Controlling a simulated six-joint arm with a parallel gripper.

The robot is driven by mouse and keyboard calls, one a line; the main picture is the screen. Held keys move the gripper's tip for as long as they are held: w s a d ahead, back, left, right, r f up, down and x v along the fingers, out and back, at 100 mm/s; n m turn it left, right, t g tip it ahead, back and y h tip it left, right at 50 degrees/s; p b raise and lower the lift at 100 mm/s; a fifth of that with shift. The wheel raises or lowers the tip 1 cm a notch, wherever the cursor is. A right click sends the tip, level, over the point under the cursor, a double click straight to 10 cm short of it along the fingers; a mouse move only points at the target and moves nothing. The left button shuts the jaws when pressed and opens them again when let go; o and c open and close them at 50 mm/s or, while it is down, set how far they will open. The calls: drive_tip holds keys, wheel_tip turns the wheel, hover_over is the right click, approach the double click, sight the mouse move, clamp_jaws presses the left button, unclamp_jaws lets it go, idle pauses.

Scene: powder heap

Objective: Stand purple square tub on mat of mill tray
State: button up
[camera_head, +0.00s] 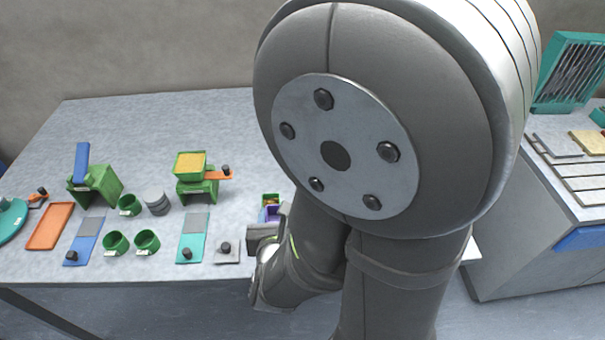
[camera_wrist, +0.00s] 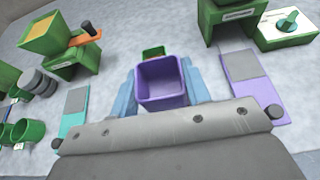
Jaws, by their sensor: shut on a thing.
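A purple square tub (camera_wrist: 161,80) is between the pale blue fingers of my gripper (camera_wrist: 163,86) in the wrist view. It looks upright, with its open top facing the camera and its inside empty. In the head view only part of the tub (camera_head: 272,213) shows beside my gripper; my arm hides the rest. A purple tray with a grey mat (camera_wrist: 245,66) lies to the right of the tub in the wrist view, in front of a green mill (camera_wrist: 232,27). A teal tray with a grey mat (camera_wrist: 75,101) lies to its left. Both mats are bare.
A green mill with a yellow-filled hopper (camera_head: 190,166) and orange slide stands left. Green cups (camera_head: 116,242), grey weights (camera_head: 156,202), a blue tray (camera_head: 84,246) and an orange tray (camera_head: 50,226) stand farther left. A small green container (camera_wrist: 153,52) is just behind the tub.

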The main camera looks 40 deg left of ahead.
drive_tip(key=s+a+f, duration=0.1)
drive_tip(key=s+a, duration=0.1)
drive_tip(key=s+a+f, duration=0.2)
drive_tip(key=shift+f, duration=0.25)
drive_tip(key=shift+a+f, duration=0.1)
drive_tip(key=shift+f, duration=1.7)
drive_tip(key=shift+f, duration=0.1)
drive_tip(key=o, duration=1)
drive_tip(key=shift+f, duration=0.1)
drive_tip(key=v, duration=1.6)
drive_tip(key=shift+d, duration=0.2)
drive_tip(key=shift+o, duration=0.4)
drive_tip(key=shift+s+d+r, duration=0.25)
drive_tip(key=shift+s+d, duration=0.05)
drive_tip(key=shift+d, duration=0.15)
